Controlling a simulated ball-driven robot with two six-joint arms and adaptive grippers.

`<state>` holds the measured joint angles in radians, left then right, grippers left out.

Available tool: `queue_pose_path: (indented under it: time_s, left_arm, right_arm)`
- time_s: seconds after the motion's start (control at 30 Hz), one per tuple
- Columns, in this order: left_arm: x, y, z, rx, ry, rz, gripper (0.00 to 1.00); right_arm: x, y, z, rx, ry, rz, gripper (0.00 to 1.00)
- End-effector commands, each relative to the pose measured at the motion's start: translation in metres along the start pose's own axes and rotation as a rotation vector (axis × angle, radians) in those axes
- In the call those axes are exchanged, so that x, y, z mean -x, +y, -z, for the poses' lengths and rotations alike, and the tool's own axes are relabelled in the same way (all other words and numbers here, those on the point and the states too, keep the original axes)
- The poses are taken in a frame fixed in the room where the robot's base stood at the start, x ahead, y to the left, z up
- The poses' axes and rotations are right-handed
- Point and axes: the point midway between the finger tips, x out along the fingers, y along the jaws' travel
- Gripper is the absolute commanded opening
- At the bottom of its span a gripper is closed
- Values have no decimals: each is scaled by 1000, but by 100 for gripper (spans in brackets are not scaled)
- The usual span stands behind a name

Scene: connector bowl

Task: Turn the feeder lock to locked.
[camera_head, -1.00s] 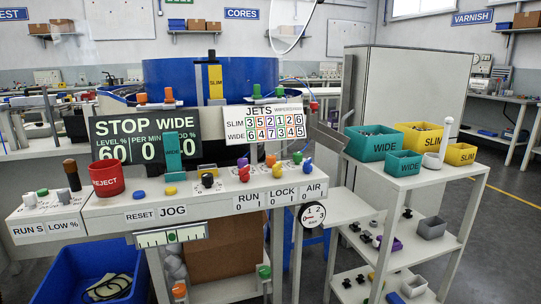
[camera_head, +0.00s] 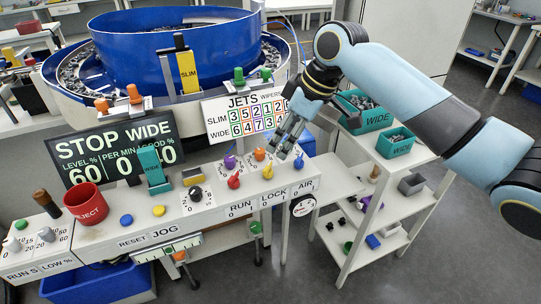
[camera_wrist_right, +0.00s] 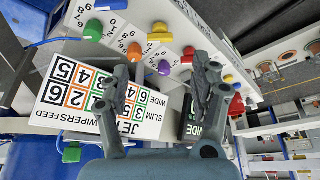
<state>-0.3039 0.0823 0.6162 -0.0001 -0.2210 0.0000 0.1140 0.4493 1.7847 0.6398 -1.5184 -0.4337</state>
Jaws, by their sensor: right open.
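The feeder lock is the yellow knob (camera_head: 267,172) above the LOCK label (camera_head: 274,196) on the sloped panel front. It stands between a red knob (camera_head: 234,182) over RUN and a blue knob (camera_head: 299,162) by AIR. I cannot tell its exact setting. My right gripper (camera_head: 289,142) is open and empty, above the panel, up and to the right of the yellow knob and apart from it. In the right wrist view the yellow knob (camera_wrist_right: 160,33) lies beyond the open fingers (camera_wrist_right: 165,90), near the red knob (camera_wrist_right: 188,52). My left gripper is out of view.
An orange knob (camera_head: 259,154) and a purple knob (camera_head: 229,161) sit close behind the yellow one. The JETS board (camera_head: 243,114) stands behind the panel. A red reject cup (camera_head: 84,203) is at left. A shelf with teal bins (camera_head: 395,141) is at right.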

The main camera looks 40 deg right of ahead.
Motion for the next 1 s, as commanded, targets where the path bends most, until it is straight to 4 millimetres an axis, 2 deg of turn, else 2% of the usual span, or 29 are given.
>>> queue_pose_path:
  time_s: [0.2, 0.43, 0.6, 0.83, 0.87, 1.0]
  left_arm:
    - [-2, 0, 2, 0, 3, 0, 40]
    - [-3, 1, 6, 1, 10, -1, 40]
    - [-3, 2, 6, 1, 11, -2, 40]
    - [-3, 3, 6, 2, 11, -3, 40]
    - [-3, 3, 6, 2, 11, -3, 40]
    - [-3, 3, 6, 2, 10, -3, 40]
  right_arm:
    - [-46, -1, 0, -4, -1, 3, 63]
    - [-82, 0, 0, -3, 0, 0, 63]
    - [-92, 0, -1, -2, 0, -2, 63]
    - [-93, 0, -1, -2, -1, -3, 63]
    - [-93, 0, -1, -2, -1, -3, 62]
    - [-93, 0, -1, -2, -1, -2, 44]
